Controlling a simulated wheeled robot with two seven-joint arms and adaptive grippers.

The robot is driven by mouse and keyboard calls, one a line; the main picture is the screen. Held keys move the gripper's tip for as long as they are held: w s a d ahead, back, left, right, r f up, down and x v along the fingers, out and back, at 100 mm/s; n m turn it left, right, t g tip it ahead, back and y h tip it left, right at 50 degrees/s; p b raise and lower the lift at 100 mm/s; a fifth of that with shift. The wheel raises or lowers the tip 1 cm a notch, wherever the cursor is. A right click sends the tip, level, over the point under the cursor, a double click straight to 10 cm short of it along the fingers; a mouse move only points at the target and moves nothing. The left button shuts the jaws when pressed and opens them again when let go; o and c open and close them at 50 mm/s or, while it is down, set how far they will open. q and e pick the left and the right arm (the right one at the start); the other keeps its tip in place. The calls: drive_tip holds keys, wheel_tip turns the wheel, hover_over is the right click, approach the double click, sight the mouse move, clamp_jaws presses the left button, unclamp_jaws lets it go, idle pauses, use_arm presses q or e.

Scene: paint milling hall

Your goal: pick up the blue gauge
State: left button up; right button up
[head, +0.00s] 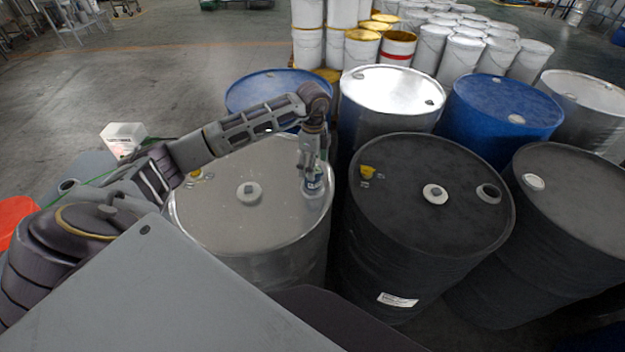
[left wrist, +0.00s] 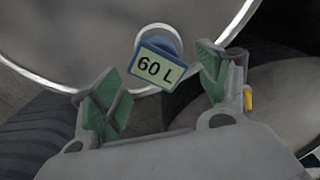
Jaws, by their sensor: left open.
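The blue gauge (head: 315,186) sits on the right part of the light grey drum top (head: 225,217), near its rim. In the left wrist view the gauge (left wrist: 160,68) shows a pale face reading "60 L" in a blue frame, with a round blue and white part behind it. My left gripper (head: 311,168) points down over the gauge and partly hides it in the head view. In the left wrist view its green-padded fingers (left wrist: 162,82) are spread apart, with the gauge beyond and between their tips. Whether they touch it I cannot tell. My right gripper is in neither view.
A black drum (head: 420,230) with a yellow item (head: 367,172) on top stands close to the right. A blue drum (head: 270,82) and a white drum (head: 392,95) stand behind. Several white buckets are stacked farther back. Open floor (head: 150,60) lies at the upper left.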

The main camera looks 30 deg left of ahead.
use_arm(q)
drive_tip(key=shift+f, duration=0.15)
drive_tip(key=shift+s+f+p, duration=0.1)
drive_tip(key=shift+f+p, duration=0.2)
drive_tip(key=shift+f, duration=0.3)
drive_tip(key=shift+f+p, duration=0.45)
drive_tip(key=shift+f, duration=1.45)
drive_tip(key=c, duration=1)
drive_tip(key=shift+r, duration=0.1)
drive_tip(key=shift+r+b, duration=0.85)
drive_tip(key=shift+r, duration=4.1)
